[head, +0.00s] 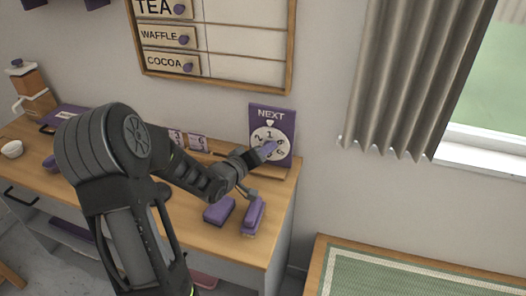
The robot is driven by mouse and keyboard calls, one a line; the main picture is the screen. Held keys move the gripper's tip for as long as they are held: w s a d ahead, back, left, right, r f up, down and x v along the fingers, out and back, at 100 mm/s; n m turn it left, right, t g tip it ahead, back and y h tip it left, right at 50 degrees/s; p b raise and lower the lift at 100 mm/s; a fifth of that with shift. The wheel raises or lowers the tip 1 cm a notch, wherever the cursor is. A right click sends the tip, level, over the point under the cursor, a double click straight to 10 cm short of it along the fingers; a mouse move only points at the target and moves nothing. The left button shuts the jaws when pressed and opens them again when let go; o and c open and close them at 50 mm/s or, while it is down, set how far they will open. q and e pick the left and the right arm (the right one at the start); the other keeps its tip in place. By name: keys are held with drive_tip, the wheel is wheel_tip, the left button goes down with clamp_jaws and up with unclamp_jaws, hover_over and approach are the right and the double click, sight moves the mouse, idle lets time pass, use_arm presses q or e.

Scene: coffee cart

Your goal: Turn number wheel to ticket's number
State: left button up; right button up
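The purple NEXT board (284,115) stands upright at the back right of the wooden counter. Its white number wheel (257,133) shows a 1 near the top, close to a small white pointer, and a 2 at the left. A purple bar (269,148) lies across the wheel's middle and right, covering some numbers. My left gripper (257,164) is right at the wheel's front, by the lower end of this bar. I cannot tell whether its fingers are closed on it. Small purple-and-white cards (197,142) stand left of the board; their print is too small to read surely. My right gripper is not in view.
A wall menu (243,42) hangs above.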

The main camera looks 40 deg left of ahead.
use_arm(q)
clamp_jaws()
idle(0.5)
drive_tip(key=shift+w+d+r+m+g+y+b, duration=0.15)
drive_tip(key=shift+m+g+y+b, duration=0.2)
drive_tip(key=shift+m+y+b, duration=0.8)
drive_tip(key=shift+s+d+f+m+g+y+b, duration=0.15)
drive_tip(key=shift+m+g+y+b, duration=0.45)
drive_tip(key=shift+m, duration=1)
drive_tip(key=shift+w+d+r+m+g+y+b, duration=0.15)
drive_tip(key=shift+m+y+b, duration=0.6)
drive_tip(key=shift+m+b, duration=0.45)
drive_tip(key=shift+m, duration=0.25)
